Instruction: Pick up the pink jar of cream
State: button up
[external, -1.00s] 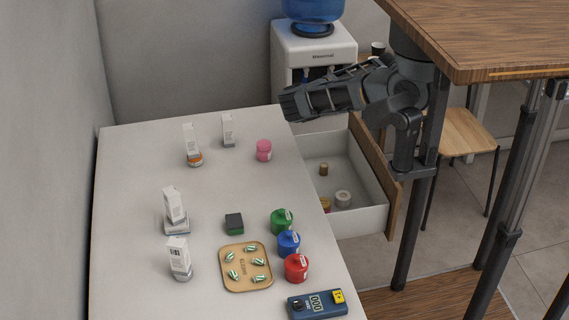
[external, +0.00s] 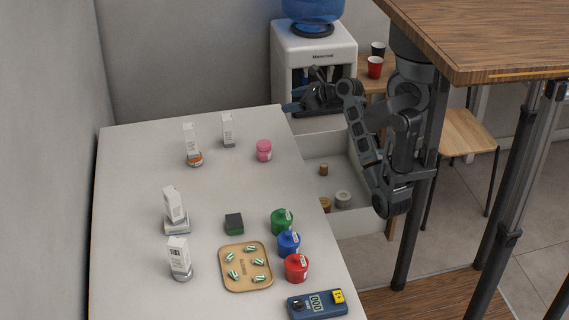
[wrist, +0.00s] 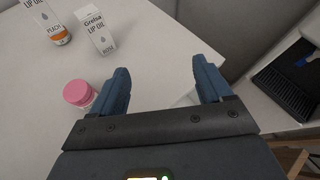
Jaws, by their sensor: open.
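The pink jar of cream (external: 264,150) stands upright near the counter's right edge in the external view. In the wrist view the pink jar (wrist: 78,93) is just left of the left finger, outside the space between the fingers. My gripper (wrist: 163,80) is open and empty, its two blue fingers spread above the counter's corner. In the external view my gripper (external: 287,107) is at the counter's far right corner, beyond the jar and apart from it.
Lip oil boxes stand left of the jar, one marked peach (wrist: 43,18) and one marked rose (wrist: 97,32). Green (external: 281,222), blue (external: 289,243) and red (external: 297,267) jars stand nearer. An open drawer (external: 372,221) juts out at right. The counter between is mostly clear.

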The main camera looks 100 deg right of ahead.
jog(key=w+a+f+n+t+y, duration=0.3)
jog(key=w+a+y, duration=0.3)
jog(key=a, duration=0.6)
jog(key=h, duration=0.2)
send_near(259, 147)
jog(key=shift+w+d+f, duration=0.4)
jog(key=shift+d+f, duration=0.1)
jog(key=shift+d, duration=0.1)
jog(key=shift+w+d+f, duration=0.4)
jog(key=shift+d+f, duration=0.1)
jog(key=shift+d, duration=0.1)
jog(key=shift+w+f, duration=0.15)
jog(key=shift+f, duration=0.2)
jog(key=shift+w+d+f, duration=0.1)
jog(key=shift+w+f, duration=0.1)
jog(key=shift+w, duration=0.1)
jog(key=x, duration=0.6)
jog(key=shift+w+d, duration=0.15)
jog(key=shift+w, duration=0.2)
jog(key=c, duration=1)
jog(key=shift+c, duration=0.3)
jog(key=shift+r, duration=0.1)
